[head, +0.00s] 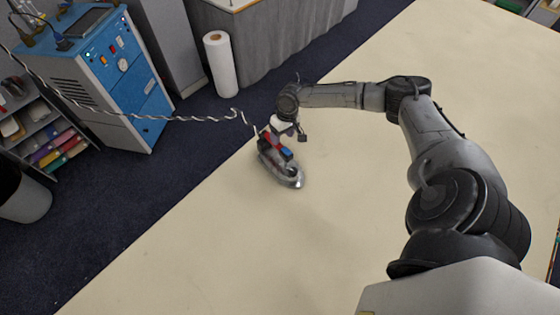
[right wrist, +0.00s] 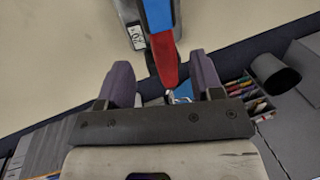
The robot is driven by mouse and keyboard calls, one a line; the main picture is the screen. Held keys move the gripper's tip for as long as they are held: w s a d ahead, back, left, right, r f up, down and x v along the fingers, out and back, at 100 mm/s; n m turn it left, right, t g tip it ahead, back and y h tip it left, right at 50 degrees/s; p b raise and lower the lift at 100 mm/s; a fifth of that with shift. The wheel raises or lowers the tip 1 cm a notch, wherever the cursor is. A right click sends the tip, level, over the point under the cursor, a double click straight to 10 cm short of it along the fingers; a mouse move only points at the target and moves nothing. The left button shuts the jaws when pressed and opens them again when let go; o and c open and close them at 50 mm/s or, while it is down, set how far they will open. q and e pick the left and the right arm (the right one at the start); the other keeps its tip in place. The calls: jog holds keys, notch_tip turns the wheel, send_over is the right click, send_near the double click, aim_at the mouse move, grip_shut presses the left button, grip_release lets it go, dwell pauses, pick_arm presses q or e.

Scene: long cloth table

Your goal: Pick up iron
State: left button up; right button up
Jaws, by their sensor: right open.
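The iron (head: 286,174) sits on the cream cloth table (head: 200,245) near its far left edge. It has a grey body and a red and blue handle, and its cord rises from the back. My right gripper (head: 286,133) is at the iron's rear end, its fingers open. In the right wrist view, the red end of the iron's handle (right wrist: 165,62) reaches toward the gap between the two purple-grey fingers of the gripper (right wrist: 163,75). I cannot tell whether they touch it. My left gripper is not in view.
A twisted cord (head: 180,118) runs from the iron toward a blue machine (head: 115,80) on the floor. A white paper roll (head: 220,65) stands beyond the table edge. A shelf with coloured items (head: 50,140) and a bin (head: 25,195) are at left. The rest of the tabletop is clear.

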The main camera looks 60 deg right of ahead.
jog(key=f, duration=0.1)
jog(key=f+p, duration=0.1)
jog(key=a+f, duration=0.1)
jog(key=shift+w+f, duration=0.3)
jog(key=shift+w, duration=0.1)
jog(key=shift+f+p, duration=0.35)
jog(key=shift+f, duration=0.35)
jog(key=c, duration=0.7)
grip_shut()
jog(key=shift+w+r, duration=0.1)
jog(key=shift+r, duration=0.05)
